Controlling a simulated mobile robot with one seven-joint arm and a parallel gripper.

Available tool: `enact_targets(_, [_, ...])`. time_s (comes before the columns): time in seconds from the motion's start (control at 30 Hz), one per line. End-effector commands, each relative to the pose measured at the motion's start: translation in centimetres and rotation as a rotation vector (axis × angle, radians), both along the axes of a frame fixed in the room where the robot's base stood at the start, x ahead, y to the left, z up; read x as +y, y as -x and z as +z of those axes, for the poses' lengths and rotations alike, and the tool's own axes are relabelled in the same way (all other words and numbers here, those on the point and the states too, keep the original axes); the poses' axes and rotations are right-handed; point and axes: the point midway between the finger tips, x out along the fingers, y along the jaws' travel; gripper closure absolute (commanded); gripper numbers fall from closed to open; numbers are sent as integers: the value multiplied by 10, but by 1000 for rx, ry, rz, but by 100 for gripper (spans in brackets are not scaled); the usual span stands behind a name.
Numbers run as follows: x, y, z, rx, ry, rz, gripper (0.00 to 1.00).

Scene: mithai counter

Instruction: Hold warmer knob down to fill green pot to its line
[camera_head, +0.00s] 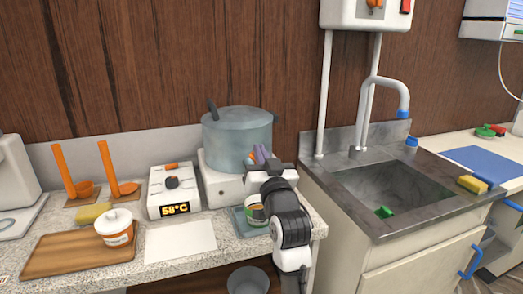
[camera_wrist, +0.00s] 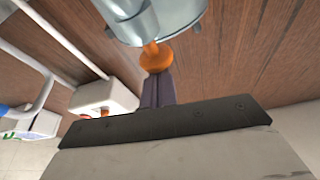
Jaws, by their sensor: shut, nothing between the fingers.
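The warmer is a large grey-blue lidded vessel (camera_head: 237,138) on a white base (camera_head: 217,183); the vessel also shows in the wrist view (camera_wrist: 150,14). Its orange knob (camera_wrist: 156,58) sits on a short orange stem under the vessel in the wrist view. My gripper (camera_head: 262,153) is shut and empty at the vessel's front right side. In the wrist view its fingertips (camera_wrist: 157,76) are right at the knob; I cannot tell if they press it. A small green pot (camera_head: 255,214) stands on a blue-green tray (camera_head: 238,219) below, partly hidden by my arm. Its fill line and level cannot be made out.
Left of the warmer is a control box (camera_head: 174,190) reading 58°C. A white lidded jar (camera_head: 116,230) stands on a wooden board (camera_head: 60,257). A white sheet (camera_head: 180,243) lies on the counter. A sink (camera_head: 390,192) is at right, and a grey bin (camera_head: 248,281) is below the counter.

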Motion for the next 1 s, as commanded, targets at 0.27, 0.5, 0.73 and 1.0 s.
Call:
enact_targets(0.27, [0, 0, -6, 0, 0, 0, 100])
enact_targets(0.5, [1, 0, -28, 4, -1, 0, 100])
enact_targets(0.73, [1, -2, -30, 13, 0, 2, 100])
enact_targets(1.0, [2, -2, -31, 17, 0, 3, 100])
